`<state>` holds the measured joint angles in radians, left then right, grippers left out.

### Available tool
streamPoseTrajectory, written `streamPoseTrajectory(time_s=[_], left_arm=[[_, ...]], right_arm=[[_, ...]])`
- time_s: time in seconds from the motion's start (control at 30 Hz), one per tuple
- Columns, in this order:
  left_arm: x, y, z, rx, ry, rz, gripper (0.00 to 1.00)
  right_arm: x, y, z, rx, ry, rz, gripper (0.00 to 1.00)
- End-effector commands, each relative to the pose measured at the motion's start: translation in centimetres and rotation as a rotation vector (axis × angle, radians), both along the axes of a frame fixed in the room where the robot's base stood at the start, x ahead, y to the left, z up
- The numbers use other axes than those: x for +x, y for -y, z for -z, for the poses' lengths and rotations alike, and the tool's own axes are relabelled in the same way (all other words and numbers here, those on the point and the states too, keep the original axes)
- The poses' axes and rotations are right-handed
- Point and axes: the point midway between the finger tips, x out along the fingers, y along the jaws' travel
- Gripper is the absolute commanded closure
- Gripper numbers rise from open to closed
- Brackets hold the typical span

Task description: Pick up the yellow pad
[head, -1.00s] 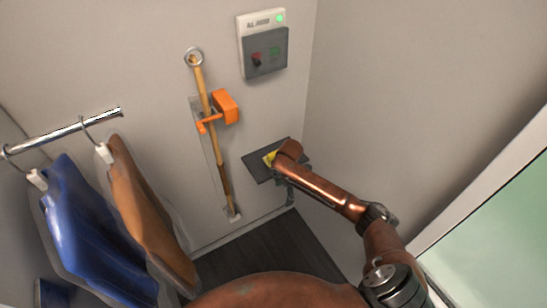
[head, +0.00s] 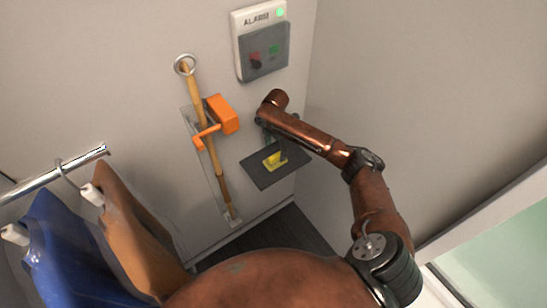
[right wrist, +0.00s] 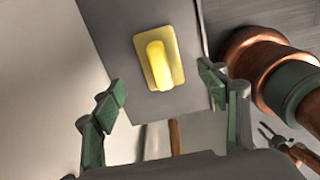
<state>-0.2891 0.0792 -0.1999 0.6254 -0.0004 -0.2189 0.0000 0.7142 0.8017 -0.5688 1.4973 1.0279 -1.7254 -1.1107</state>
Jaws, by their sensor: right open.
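The yellow pad (head: 274,160) lies on a small dark grey shelf (head: 262,178) on the back wall. In the right wrist view the pad (right wrist: 159,58) is a flat yellow plate with a raised handle, ahead of the fingers. My right gripper (right wrist: 165,88) is open and empty, its green fingertips spread on either side below the pad and apart from it. In the head view the right arm reaches in from the right, with its wrist above the shelf; the fingers (head: 268,138) are mostly hidden by it.
A wooden pole with a ring (head: 213,150) is held on the wall by an orange clamp (head: 222,114), left of the shelf. An alarm box (head: 262,50) is above. Bagged blue (head: 60,250) and brown (head: 130,235) garments hang from a rail (head: 50,177) at left.

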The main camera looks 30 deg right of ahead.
Motion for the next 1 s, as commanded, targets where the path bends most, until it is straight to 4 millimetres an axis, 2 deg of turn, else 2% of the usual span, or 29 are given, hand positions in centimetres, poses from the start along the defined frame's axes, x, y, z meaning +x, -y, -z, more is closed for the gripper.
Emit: streamPoseTrajectory(time_s=[0.13,0.27,0.37,0.53,0.77,1.0], left_arm=[[-2.1,-0.1,0.1,0.001,-0.026,-0.006,0.66],[-3.3,-0.1,0.0,0.003,-0.041,-0.008,0.66],[-3.1,-0.2,-0.1,0.002,-0.039,-0.008,0.66],[-1.5,-0.1,-0.2,0.001,-0.019,-0.004,0.66],[-0.1,0.0,-0.3,0.000,0.000,-0.001,0.66],[-0.9,0.0,-0.2,0.000,-0.011,-0.002,0.66]], right_arm=[[0.1,-0.1,1.3,0.000,-0.001,-0.001,0.33],[0.1,-0.1,2.5,0.000,-0.001,-0.001,0.33],[0.0,0.0,4.1,0.002,-0.002,-0.001,0.33],[0.0,0.2,6.1,0.000,0.000,0.002,0.33],[0.0,0.2,6.3,-0.001,0.001,0.001,0.33],[0.0,0.2,6.3,-0.001,0.001,0.001,0.50]])
